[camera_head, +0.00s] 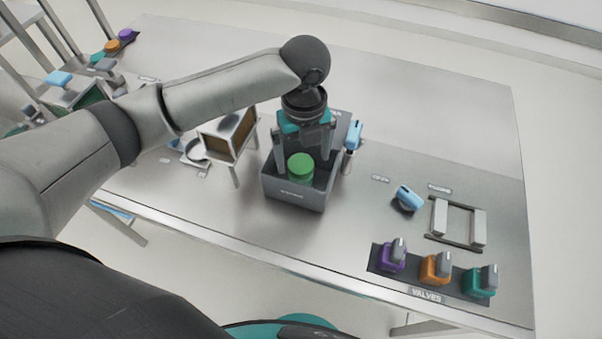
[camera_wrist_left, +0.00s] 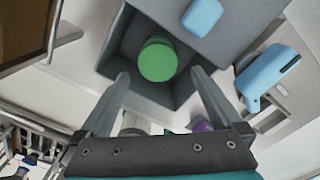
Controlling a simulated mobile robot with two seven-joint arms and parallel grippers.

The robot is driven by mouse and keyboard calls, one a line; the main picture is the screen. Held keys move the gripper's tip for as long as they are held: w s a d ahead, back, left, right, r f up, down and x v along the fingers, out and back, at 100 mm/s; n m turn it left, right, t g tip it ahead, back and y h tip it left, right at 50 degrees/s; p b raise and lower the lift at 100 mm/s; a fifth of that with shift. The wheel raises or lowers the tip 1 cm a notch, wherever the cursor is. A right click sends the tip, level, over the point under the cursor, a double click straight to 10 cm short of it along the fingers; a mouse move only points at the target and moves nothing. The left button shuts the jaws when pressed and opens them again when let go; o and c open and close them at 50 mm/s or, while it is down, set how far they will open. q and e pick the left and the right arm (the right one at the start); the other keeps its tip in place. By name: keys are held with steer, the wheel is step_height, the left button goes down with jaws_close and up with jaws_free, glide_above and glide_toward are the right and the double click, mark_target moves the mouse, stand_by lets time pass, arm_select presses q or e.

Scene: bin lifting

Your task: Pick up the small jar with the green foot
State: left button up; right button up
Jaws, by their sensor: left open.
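A small jar, showing as a green cylinder (camera_head: 300,168), sits inside a grey open bin (camera_head: 296,196) on the table. Its green round end faces up; the rest is hidden by the bin and my fingers. My left gripper (camera_head: 303,148) points down over the bin, its fingers apart and empty. In the left wrist view the jar's green end (camera_wrist_left: 157,62) lies beyond and between the two open fingertips (camera_wrist_left: 160,76), inside the bin walls (camera_wrist_left: 118,42). I cannot tell exactly how far the fingertips are from the jar. My right gripper is not in view.
A small box on legs (camera_head: 228,135) stands close left of the bin. A light-blue handle (camera_head: 353,137) stands close right. Purple, orange and teal valves (camera_head: 435,268) sit at the front right, with a blue piece (camera_head: 407,198) behind. The table's far right is clear.

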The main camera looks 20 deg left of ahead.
mark_target(303, 166)
arm_select(q)
steer(key=shift+f, duration=1.65)
steer(key=f, duration=0.3)
steer(key=f+b, duration=0.1)
steer(key=shift+w+a+f, duration=0.1)
steer(key=shift+a+f, duration=0.15)
steer(key=shift+f, duration=0.05)
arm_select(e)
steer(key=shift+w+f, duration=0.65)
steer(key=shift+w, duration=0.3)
arm_select(q)
steer(key=shift+r, duration=0.1)
steer(key=c, duration=1.5)
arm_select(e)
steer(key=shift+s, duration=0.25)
